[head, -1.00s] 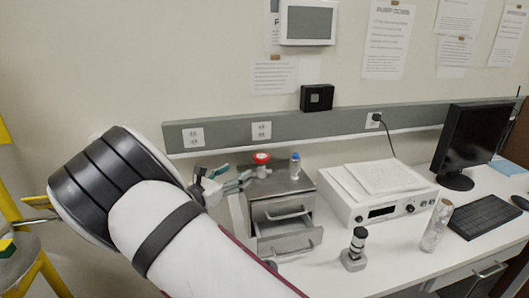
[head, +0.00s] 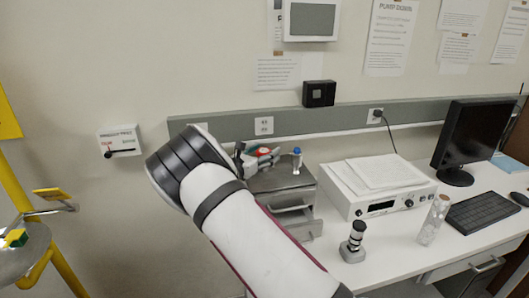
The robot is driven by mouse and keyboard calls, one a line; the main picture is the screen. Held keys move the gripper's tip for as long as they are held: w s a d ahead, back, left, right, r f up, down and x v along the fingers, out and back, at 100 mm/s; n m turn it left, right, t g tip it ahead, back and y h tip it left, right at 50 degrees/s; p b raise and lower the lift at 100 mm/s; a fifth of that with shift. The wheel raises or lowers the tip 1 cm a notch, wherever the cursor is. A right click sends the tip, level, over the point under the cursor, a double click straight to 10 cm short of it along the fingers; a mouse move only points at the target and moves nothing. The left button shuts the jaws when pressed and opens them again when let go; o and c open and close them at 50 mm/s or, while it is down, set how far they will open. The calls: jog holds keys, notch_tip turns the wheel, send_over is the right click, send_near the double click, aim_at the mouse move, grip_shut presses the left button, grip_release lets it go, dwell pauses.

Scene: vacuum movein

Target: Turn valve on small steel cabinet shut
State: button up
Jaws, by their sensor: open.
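The small steel cabinet (head: 270,181) stands at the left end of the white bench, with its drawers facing front right. The valve's red handle (head: 264,152) sits on top of the cabinet near its back left. My gripper (head: 262,157) is open at the valve, with its fingers reaching in from the left. The fingers partly cover the valve, and I cannot tell whether they touch it. A small bottle with a blue cap (head: 297,160) stands on the cabinet just right of the valve.
A white instrument with papers (head: 378,187) stands right of the cabinet. A dark-capped small object (head: 354,242) and a clear bottle (head: 434,220) stand in front. A monitor (head: 474,140) and keyboard (head: 482,216) are farther right. A yellow frame (head: 40,225) stands at left.

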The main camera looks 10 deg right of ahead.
jog(key=c, duration=1.2)
jog(key=shift+w+m+g+h+b, duration=0.3)
jog(key=shift+g+b, duration=0.1)
jog(key=shift+b, duration=0.3)
jog(key=shift+f+m+g+h+b, duration=0.15)
jog(key=shift+m+g+h+b, duration=0.45)
jog(key=shift+b, duration=0.5)
jog(key=m+g+b, duration=0.1)
jog(key=g+b, duration=0.1)
jog(key=b, duration=0.1)
jog(key=m+g+h+b, duration=0.1)
jog(key=g+b, duration=0.1)
jog(key=b, duration=0.1)
jog(key=shift+f+m, duration=0.15)
jog(key=shift+m, duration=0.15)
jog(key=m+g+h+b, duration=0.1)
jog(key=m+g+b, duration=0.2)
jog(key=g+b, duration=0.2)
jog(key=shift+s+b, duration=0.1)
jog(key=shift+b, duration=0.5)
jog(key=m+g+b, duration=0.1)
jog(key=g+b, duration=0.1)
jog(key=shift+s+r+m+g, duration=0.15)
jog(key=shift+r+m+g, duration=0.15)
jog(key=shift+m, duration=0.1)
jog(key=shift+b, duration=0.4)
